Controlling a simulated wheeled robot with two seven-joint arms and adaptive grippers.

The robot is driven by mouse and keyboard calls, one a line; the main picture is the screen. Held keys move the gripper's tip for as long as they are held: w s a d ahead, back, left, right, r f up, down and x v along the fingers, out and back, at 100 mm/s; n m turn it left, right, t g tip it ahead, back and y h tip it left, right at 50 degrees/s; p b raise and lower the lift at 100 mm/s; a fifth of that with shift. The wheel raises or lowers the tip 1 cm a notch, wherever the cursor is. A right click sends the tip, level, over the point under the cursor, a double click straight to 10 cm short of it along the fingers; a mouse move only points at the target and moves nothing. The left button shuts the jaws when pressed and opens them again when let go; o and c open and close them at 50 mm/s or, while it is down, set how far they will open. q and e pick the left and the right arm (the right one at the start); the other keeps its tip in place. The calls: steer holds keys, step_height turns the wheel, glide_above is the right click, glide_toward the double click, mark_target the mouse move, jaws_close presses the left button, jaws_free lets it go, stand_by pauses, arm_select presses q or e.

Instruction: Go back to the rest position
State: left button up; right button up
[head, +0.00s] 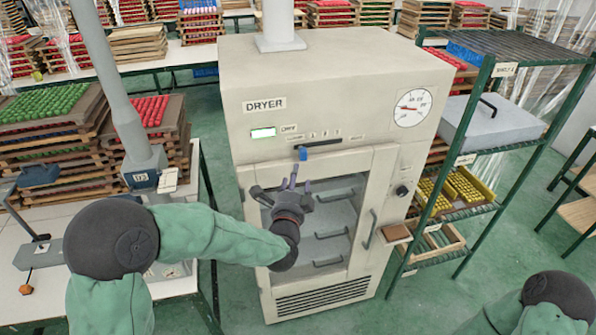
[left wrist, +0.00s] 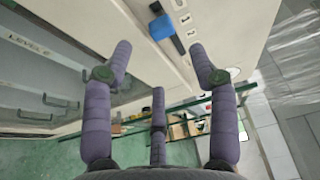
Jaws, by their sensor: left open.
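My left gripper (head: 283,187) is raised in front of the dryer's glass door, a little below the blue-tipped lever (head: 303,153). Its purple fingers are spread and empty; they also show apart in the left wrist view (left wrist: 160,50). There the blue-tipped lever (left wrist: 162,27) lies past the fingertips with a visible gap. The cream dryer (head: 350,90) stands at the centre, its door looking closed, with several tray handles behind the glass. My right arm shows only as a sleeve and dark joint at the bottom right of the head view; its gripper is out of frame.
A green-framed shelf (head: 483,85) with a grey box (head: 490,122) and yellow trays stands close to the dryer's right. A white table (head: 70,215) with stacked wooden trays is at the left, under my left arm. Green floor (head: 440,290) is clear at the front right.

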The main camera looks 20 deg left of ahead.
arm_select(q)
steer(key=shift+s+d, duration=0.15)
steer(key=shift+s, duration=0.5)
steer(key=s+d+f+n+g+h+b, duration=0.2)
steer(key=f+n+g+b, duration=0.15)
steer(key=f, duration=0.95)
steer(key=s+d+f+n+g+h+b, duration=0.15)
steer(key=f+b, duration=0.25)
steer(key=f, duration=0.9)
steer(key=s+d+f+n+g+h+b, duration=0.2)
steer(key=s+d+f+n+g+b, duration=0.15)
steer(key=f, duration=0.95)
steer(key=s+d+f+n+g+b, duration=0.1)
steer(key=s+f+n+g+b, duration=0.2)
steer(key=s+f, duration=0.4)
steer(key=s+d+f+n+g+h+b, duration=0.1)
steer(key=s+d+f+n+g+b, duration=0.1)
steer(key=s+f, duration=0.5)
steer(key=s+d+f+n+g+h+b, duration=0.1)
steer(key=s+d+f+n+g+b, duration=0.1)
steer(key=s+f, duration=0.5)
step_height(320, 180, down, 5)
steer(key=n+g+b, duration=0.1)
steer(key=n+b, duration=0.1)
steer(key=b, duration=0.1)
steer(key=shift+d+g+b, duration=0.25)
steer(key=shift+g+b, duration=0.1)
steer(key=shift+b, duration=0.05)
steer(key=shift+f+n, duration=0.1)
steer(key=shift+n, duration=0.15)
